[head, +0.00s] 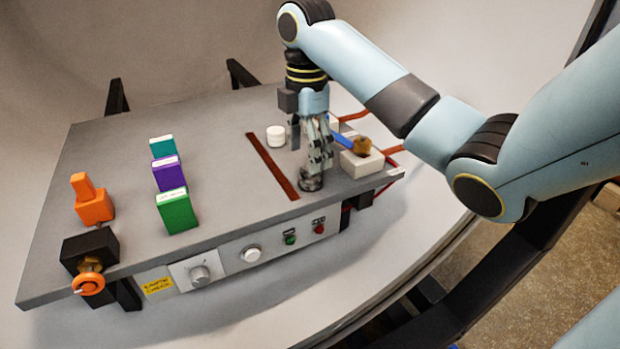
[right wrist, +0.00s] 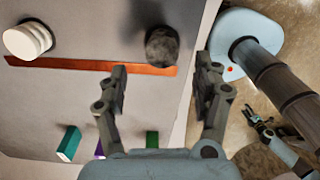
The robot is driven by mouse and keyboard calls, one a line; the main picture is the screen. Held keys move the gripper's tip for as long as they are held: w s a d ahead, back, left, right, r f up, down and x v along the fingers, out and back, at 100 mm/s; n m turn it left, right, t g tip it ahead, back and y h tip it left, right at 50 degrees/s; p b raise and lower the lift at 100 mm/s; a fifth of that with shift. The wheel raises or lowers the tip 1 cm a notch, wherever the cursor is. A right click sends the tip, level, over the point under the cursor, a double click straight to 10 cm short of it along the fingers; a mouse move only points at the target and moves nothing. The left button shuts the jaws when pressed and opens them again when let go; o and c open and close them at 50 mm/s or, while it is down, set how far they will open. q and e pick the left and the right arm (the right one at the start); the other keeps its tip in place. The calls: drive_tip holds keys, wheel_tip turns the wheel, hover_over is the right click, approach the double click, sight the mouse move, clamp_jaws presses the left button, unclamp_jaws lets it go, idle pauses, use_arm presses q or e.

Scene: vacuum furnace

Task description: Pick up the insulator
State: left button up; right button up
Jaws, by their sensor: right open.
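A white ribbed cylinder, which looks like the insulator (head: 276,136), stands upright on the grey table, left of my right gripper (head: 313,172). It also shows at the top left of the right wrist view (right wrist: 28,40), outside the jaws. My right gripper points down at the table, open, with nothing between its fingers (right wrist: 162,76). A dark grey rounded lump (right wrist: 162,46) lies just past the fingertips in the right wrist view. It shows beside the fingertips in the head view (head: 311,182). My left gripper (right wrist: 264,130) is small at the right wrist view's lower right; its jaws are unclear.
A white block (head: 361,163) with a brown knob stands at the right edge. Teal, purple (head: 168,174) and green (head: 176,211) blocks and an orange piece (head: 94,201) stand left.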

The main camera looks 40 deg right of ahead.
sight(310, 177)
drive_tip(key=f, duration=0.5)
drive_tip(key=shift+s+d+f, duration=0.15)
drive_tip(key=shift+d, duration=0.1)
drive_tip(key=shift+c, duration=0.3)
drive_tip(key=c, duration=1.3)
drive_tip(key=shift+o, duration=0.2)
